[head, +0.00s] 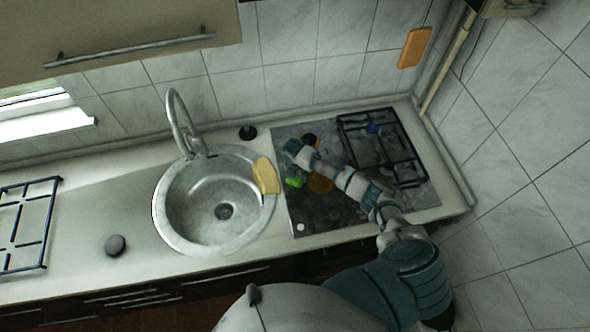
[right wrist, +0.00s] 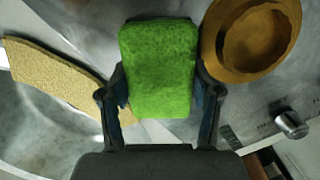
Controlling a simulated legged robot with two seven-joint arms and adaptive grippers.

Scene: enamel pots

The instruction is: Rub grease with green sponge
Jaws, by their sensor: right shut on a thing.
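The green sponge (right wrist: 158,68) is held between the two fingers of my right gripper (right wrist: 160,90) in the right wrist view. In the head view my right gripper (head: 292,168) is over the left part of the stove top (head: 310,217). A piece of the green sponge (head: 294,182) shows just below it. I cannot tell whether the sponge touches the surface. The stove top is grey and blotchy, and no grease patch can be told apart for sure. My left gripper is not in view.
A yellow sponge (head: 265,176) lies on the right rim of the round sink (head: 165,205). A brown round burner (right wrist: 252,38) is right of the green sponge. A black grate (head: 372,133) covers the stove's far right. A dark round object (head: 116,244) lies on the left counter.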

